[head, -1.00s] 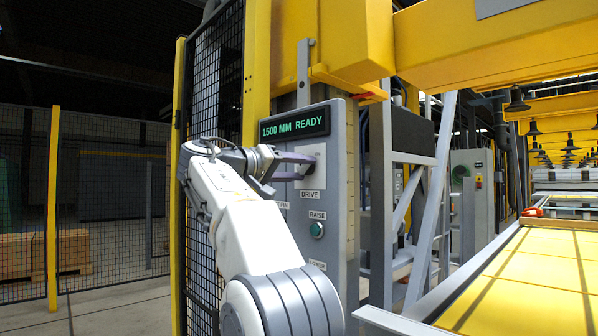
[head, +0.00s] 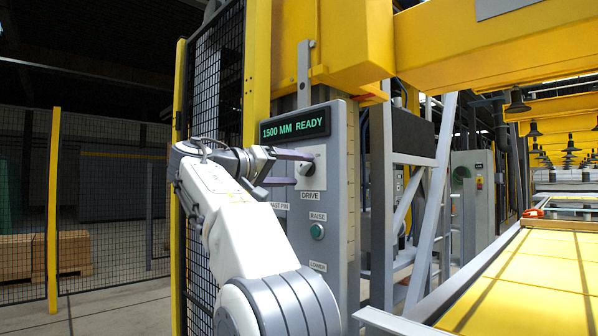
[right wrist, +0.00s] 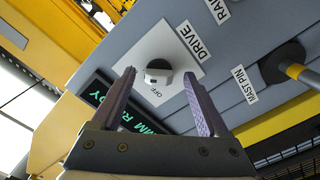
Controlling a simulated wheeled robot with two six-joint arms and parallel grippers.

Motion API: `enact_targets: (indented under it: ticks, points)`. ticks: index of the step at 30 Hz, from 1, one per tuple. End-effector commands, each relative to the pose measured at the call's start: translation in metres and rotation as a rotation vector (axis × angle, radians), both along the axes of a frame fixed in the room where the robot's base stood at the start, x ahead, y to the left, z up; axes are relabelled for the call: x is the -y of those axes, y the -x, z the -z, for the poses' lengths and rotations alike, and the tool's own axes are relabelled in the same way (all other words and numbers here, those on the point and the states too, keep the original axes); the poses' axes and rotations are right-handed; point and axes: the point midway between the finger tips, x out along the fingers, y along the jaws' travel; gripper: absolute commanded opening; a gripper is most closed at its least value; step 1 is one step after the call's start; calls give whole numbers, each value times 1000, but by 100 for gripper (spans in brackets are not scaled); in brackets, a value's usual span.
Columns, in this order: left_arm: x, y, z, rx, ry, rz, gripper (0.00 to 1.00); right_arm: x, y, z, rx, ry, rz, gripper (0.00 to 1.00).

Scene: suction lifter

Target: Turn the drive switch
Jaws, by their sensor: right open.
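The drive switch is a dark knob (head: 307,168) on a white plate above the DRIVE label on the grey control panel (head: 300,225). In the right wrist view, the knob (right wrist: 158,74) has a pale end on the side of the OFF marking. My right gripper (head: 303,169) is in front of the plate, open and empty. In the right wrist view its two fingers (right wrist: 157,76) appear on either side of the knob, with gaps. I cannot tell how far the tips are from the plate. My left gripper is not in view.
The panel's display (head: 296,126) reads 1500 MM READY. A RAISE button (head: 317,231) sits below the switch. In the right wrist view, a dark knob with a yellow-banded handle (right wrist: 284,64) stands by the MAST PIN label. A mesh fence (head: 215,85) is behind my right arm.

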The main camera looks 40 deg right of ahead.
Motion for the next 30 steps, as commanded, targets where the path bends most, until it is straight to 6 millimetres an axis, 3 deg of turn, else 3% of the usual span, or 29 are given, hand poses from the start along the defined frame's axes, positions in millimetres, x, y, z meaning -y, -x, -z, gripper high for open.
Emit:
enact_targets:
  ticks: [6,12,18,30]
  points:
    - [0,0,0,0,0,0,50,-46,3,0,0,0,-6,78]
    - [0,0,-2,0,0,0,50,-78,5,0,0,-1,-4,78]
    - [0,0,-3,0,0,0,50,-89,7,0,1,-1,-1,78]
    - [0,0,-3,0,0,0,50,-89,7,0,0,-1,1,78]
